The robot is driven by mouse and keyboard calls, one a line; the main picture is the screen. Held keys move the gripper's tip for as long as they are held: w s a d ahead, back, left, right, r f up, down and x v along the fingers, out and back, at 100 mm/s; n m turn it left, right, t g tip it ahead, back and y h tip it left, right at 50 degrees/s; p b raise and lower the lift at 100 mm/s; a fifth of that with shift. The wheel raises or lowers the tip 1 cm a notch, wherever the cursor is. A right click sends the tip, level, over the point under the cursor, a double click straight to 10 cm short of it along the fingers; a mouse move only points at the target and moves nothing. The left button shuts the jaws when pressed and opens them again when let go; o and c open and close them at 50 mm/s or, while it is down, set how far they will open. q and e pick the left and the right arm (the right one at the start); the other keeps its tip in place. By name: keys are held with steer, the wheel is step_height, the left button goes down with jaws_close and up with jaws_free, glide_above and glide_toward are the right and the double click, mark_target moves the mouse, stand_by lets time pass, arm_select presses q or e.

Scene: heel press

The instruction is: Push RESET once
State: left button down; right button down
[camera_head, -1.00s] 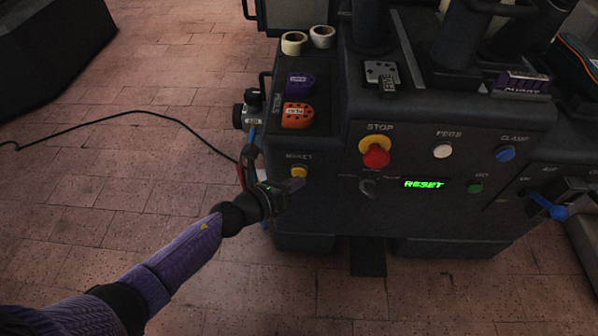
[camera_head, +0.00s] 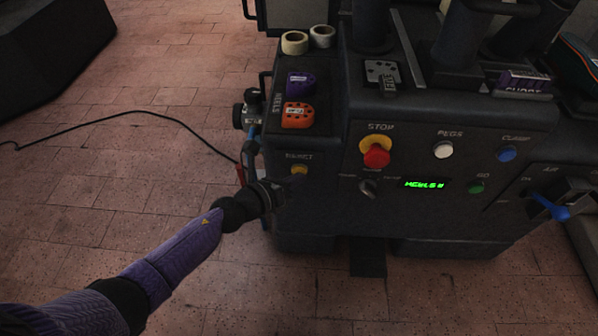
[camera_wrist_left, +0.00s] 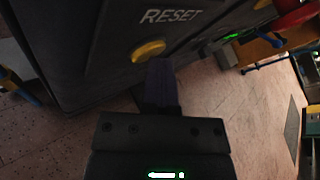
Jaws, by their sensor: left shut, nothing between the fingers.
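The yellow RESET button (camera_head: 299,169) is on the left part of the machine's dark front panel. It also shows in the left wrist view (camera_wrist_left: 148,50), under the white RESET lettering. My left gripper (camera_head: 294,182) is shut and empty. Its fingertips are right at the lower edge of the button in the head view. In the left wrist view the closed fingers (camera_wrist_left: 158,72) end just below and right of the button; I cannot tell whether they touch it. The green display (camera_head: 424,184) reads something like "HEELS 0". My right gripper is not in view.
A red STOP button (camera_head: 376,156), white PEGS button (camera_head: 443,150), blue CLAMP button (camera_head: 507,154) and green GO button (camera_head: 476,187) sit to the right. A dark selector knob (camera_head: 369,187) is nearby. Purple (camera_head: 300,83) and orange (camera_head: 298,115) heels lie on top.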

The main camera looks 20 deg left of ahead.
arm_select(q)
steer(key=shift+s+d, duration=0.25)
steer(key=shift+s, duration=0.6)
steer(key=s, duration=0.2)
steer(key=s+d+p, duration=0.1)
steer(key=s, duration=0.1)
steer(key=shift+s+d, duration=0.2)
steer(key=shift+s, duration=0.2)
stand_by(0.3)
